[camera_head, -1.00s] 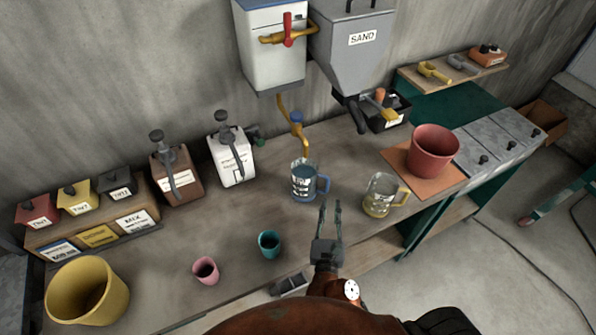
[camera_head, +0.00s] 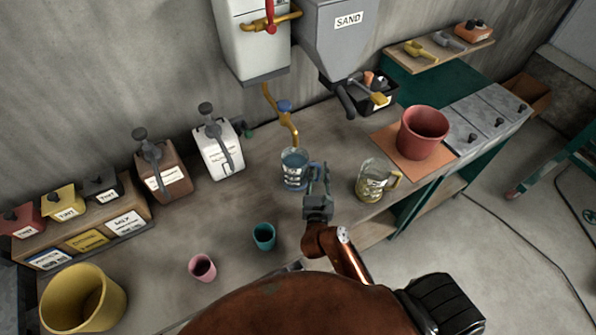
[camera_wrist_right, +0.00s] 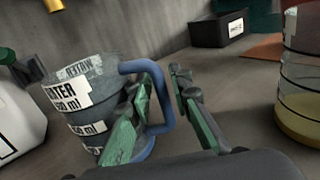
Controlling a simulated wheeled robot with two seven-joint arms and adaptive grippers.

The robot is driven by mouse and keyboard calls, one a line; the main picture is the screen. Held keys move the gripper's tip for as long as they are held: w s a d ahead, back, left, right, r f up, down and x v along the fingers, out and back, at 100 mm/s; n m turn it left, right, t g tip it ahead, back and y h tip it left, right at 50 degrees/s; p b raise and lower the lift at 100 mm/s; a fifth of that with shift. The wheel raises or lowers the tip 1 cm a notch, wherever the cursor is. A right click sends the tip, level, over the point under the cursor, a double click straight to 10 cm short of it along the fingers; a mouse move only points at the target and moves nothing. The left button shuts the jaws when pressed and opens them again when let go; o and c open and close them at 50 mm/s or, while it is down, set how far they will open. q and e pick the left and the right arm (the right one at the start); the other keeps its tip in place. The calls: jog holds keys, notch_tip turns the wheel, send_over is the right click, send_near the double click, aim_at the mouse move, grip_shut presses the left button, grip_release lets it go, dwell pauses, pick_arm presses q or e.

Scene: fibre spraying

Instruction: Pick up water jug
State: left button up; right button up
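The water jug (camera_head: 293,169) is a clear measuring jug with a blue handle, standing upright on the bench below the yellow tap. My right gripper (camera_head: 318,171) is just to its right, at the handle side, and partly hides the handle. In the right wrist view the jug (camera_wrist_right: 88,98) has a WATER label, and its blue handle (camera_wrist_right: 157,90) lies between the two green fingers. My right gripper (camera_wrist_right: 162,82) is open there, with a finger on each side of the handle. Whether either finger touches it is unclear. My left gripper is out of view.
A yellow-handled jug (camera_head: 372,182) stands close on the right. A red bucket (camera_head: 423,134) is behind it. A teal cup (camera_head: 264,236) and a pink cup (camera_head: 202,267) stand at front left. The yellow tap pipe (camera_head: 285,112) hangs close behind the water jug.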

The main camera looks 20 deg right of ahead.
jog(key=c, duration=0.4)
grip_shut()
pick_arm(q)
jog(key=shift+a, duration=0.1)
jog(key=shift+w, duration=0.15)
pick_arm(e)
jog(key=shift+r, duration=0.15)
